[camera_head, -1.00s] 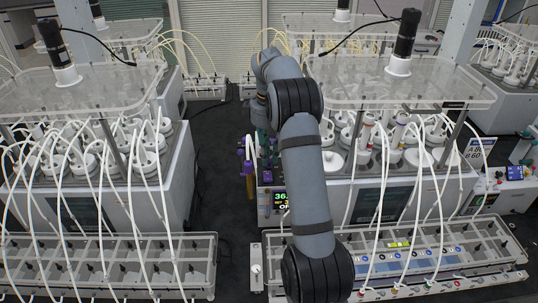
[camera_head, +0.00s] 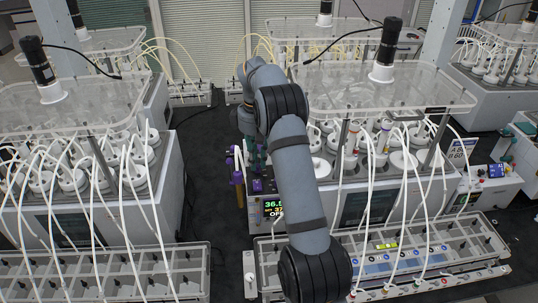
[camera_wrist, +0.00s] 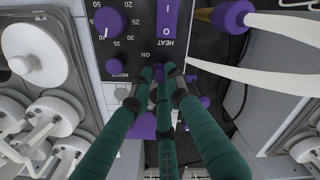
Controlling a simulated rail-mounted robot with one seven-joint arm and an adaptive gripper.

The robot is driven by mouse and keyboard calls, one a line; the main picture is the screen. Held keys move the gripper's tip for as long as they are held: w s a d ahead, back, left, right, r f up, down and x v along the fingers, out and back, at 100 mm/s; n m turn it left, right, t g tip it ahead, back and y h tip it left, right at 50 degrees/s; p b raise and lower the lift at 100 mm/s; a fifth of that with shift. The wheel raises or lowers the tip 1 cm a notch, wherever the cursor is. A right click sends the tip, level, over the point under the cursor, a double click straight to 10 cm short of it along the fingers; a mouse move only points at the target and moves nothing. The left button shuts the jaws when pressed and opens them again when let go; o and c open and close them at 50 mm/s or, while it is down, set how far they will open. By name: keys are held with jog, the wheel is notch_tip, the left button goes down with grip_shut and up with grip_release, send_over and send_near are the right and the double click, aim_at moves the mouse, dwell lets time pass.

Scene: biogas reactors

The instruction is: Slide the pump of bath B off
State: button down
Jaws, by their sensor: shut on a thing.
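The right bath (camera_head: 350,215) has a control panel with a lit display (camera_head: 274,207) at its left end; I cannot read a bath letter on it. My gripper (camera_head: 256,158) is at this panel, partly behind my arm. In the wrist view its green fingers (camera_wrist: 163,75) come together by the word ON, shut on a small control. Purple parts (camera_wrist: 195,103) show beside and between the fingers. The control's exact shape and position are mostly hidden by the fingers. A purple HEAT switch (camera_wrist: 167,20) and a round purple knob (camera_wrist: 109,20) lie above them.
A purple-capped probe (camera_head: 238,178) and white tubes (camera_wrist: 255,75) are close to the panel's side. The left bath (camera_head: 165,200) stands across a dark floor gap. White-lidded bottles (camera_wrist: 28,55) flank the panel. A tube rack (camera_head: 400,265) lies in front.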

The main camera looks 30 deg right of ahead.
jog(key=shift+w+d+r, duration=0.1)
jog(key=shift+w, duration=0.05)
jog(key=c, duration=1.7)
grip_release()
jog(key=shift+w, duration=0.1)
jog(key=shift+o, duration=0.2)
jog(key=shift+b, duration=0.3)
